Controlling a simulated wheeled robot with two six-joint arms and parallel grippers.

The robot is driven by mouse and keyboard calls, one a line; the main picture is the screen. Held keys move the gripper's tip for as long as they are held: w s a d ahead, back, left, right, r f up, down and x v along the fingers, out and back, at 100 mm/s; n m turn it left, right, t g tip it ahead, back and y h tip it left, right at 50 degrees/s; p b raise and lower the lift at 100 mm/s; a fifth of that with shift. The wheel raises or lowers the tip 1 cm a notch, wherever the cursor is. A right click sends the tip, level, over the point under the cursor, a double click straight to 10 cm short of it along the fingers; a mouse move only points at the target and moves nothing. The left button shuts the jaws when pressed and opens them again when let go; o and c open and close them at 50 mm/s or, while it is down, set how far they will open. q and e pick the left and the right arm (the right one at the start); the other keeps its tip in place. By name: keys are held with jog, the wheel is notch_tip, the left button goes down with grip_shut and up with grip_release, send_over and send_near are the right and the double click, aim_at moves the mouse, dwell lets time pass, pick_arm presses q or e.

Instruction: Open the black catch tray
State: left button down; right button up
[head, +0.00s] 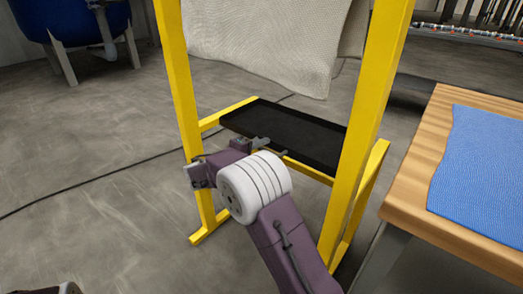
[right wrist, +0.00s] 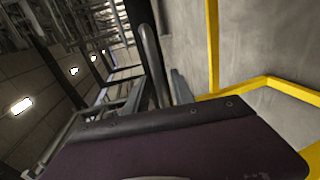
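The black catch tray (head: 292,130) is a shallow, dark rectangle lying level low inside the yellow frame, below a hanging pale cloth. My right gripper (head: 272,148) is at the tray's front left edge, with its grey fingertips apart. It looks open; my arm hides part of the tray's near side, and I cannot tell whether the fingers touch the tray. In the right wrist view, grey finger parts (right wrist: 165,80) show beyond my purple wrist, close to a dark bar that I cannot identify for certain.
Yellow frame posts (head: 360,130) stand on both sides of the tray. A wooden table (head: 415,190) with a blue cloth (head: 485,155) is close on the right. A blue tank (head: 75,20) stands at the back left. The floor at left is clear except for a thin cable.

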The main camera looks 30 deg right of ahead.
grip_shut()
dwell(1.2)
